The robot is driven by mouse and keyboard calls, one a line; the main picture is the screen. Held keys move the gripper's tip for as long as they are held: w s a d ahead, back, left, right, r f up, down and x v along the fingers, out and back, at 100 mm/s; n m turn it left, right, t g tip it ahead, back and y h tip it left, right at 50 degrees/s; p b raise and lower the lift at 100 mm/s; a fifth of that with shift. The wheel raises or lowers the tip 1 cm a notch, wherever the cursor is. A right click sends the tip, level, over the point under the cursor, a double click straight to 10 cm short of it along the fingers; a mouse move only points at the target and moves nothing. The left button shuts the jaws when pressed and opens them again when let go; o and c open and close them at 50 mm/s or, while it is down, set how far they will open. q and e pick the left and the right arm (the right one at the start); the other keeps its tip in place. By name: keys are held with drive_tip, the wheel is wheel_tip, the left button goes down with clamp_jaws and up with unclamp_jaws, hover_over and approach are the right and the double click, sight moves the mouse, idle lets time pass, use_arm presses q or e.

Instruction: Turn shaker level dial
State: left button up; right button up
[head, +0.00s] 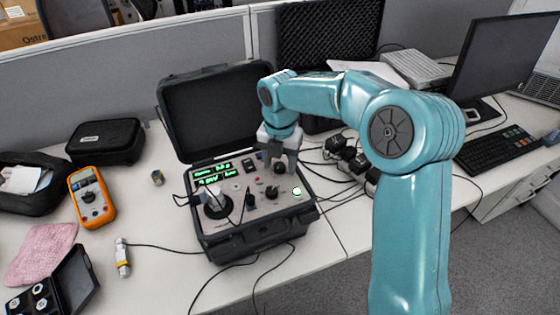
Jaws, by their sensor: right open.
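The shaker unit (262,238) is an open dark case on the table with its lid up at the back. Its panel has a lit green display (213,176), a round shaker head (216,206) at the left and several small controls. A black dial (271,192) sits on the right part of the panel; its label is too small to read. My right gripper (281,164) points down over the back right of the panel, its fingers apart, just behind this dial. I cannot tell whether it touches anything. My left gripper is not in view.
An orange multimeter (91,197), a black case (105,141) and a cabled sensor (122,257) lie to the left. Black adapters (347,155) and cables lie right of the unit. A monitor (505,57) and keyboard (495,150) stand at the right. Cables hang over the front edge.

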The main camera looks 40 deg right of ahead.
drive_tip(key=shift+w+f, duration=0.15)
drive_tip(key=shift+w, duration=0.05)
drive_tip(key=c, duration=1.1)
drive_tip(key=shift+o, duration=0.2)
drive_tip(key=shift+m, duration=0.3)
